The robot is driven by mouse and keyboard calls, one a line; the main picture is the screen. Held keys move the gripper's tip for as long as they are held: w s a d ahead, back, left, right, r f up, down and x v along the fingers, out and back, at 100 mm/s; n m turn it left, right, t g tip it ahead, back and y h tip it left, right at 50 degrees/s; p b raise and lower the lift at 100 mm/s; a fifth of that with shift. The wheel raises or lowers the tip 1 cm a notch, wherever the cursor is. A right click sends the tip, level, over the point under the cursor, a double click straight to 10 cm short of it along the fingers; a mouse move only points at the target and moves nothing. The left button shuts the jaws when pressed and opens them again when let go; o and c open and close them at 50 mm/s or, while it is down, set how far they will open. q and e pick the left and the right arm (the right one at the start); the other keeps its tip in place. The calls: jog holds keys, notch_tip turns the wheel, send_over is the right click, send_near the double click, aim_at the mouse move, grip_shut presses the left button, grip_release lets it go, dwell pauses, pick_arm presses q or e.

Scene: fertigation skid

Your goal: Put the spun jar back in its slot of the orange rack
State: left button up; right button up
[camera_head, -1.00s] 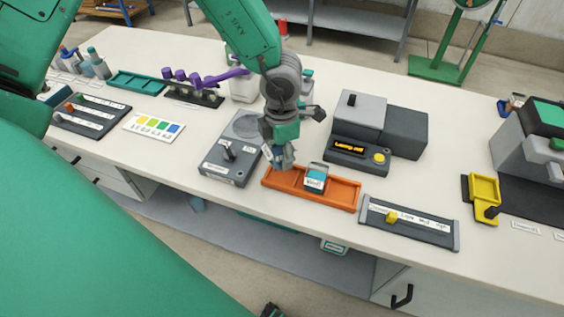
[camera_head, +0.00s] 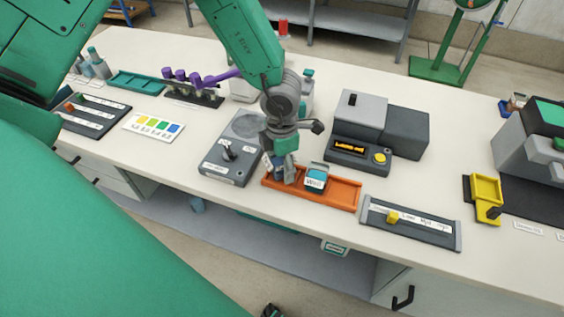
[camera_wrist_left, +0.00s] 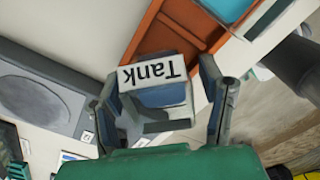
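In the head view, my left gripper (camera_head: 281,176) points down at the left end of the orange rack (camera_head: 343,192) and mostly hides the jar. I cannot tell whether the jar rests on the rack's floor. Another jar, labelled "Well" (camera_head: 315,178), with a teal lid, stands in the rack just right of the gripper.
A grey device with a round plate and a lever (camera_head: 230,160) stands close left of the rack. A dark slider panel (camera_head: 410,222) lies to its right. A grey machine with a lit display and a yellow button (camera_head: 372,130) stands behind. The bench's front edge is close.

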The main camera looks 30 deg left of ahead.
pick_arm(q)
notch_tip(320, 180, up, 13)
jog(key=p, duration=0.1)
jog(key=shift+f+p, duration=0.15)
jog(key=shift+p, duration=0.25)
jog(key=shift+f, duration=0.1)
dwell(0.4)
